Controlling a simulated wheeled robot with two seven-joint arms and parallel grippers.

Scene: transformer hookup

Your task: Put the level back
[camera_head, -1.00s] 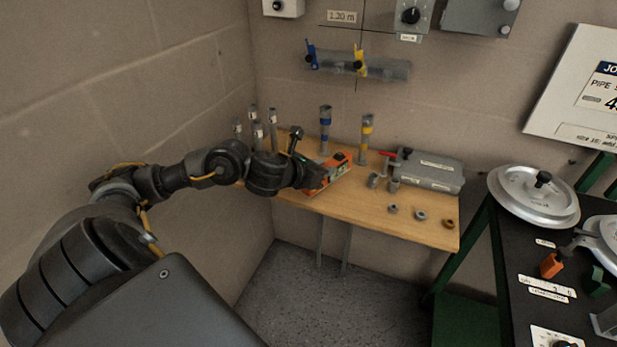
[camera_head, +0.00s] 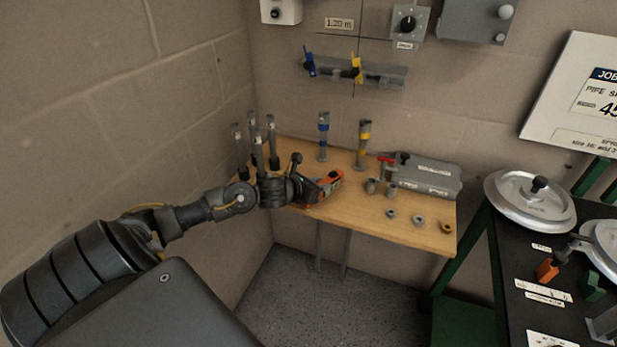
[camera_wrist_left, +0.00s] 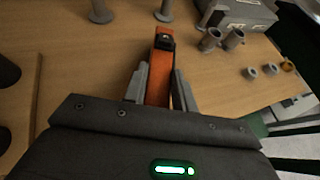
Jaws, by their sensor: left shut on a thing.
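The level is an orange bar with a dark end (camera_head: 329,181), over the left part of the wooden table (camera_head: 420,232) in the head view. My left gripper (camera_head: 307,190) is shut on it, with a finger on each side of the orange body (camera_wrist_left: 158,84) in the left wrist view. The level points away from the wrist there, its dark end at the top. I cannot tell whether it touches the tabletop. The gripper hides its near part. My right gripper is not in view.
Several grey pipes (camera_head: 257,150) stand at the table's left end. A blue-banded post (camera_head: 323,138) and a yellow-banded post (camera_head: 364,145) stand behind. A grey case (camera_head: 425,176), fittings and several rings (camera_head: 418,219) lie to the right. The table's front middle is clear.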

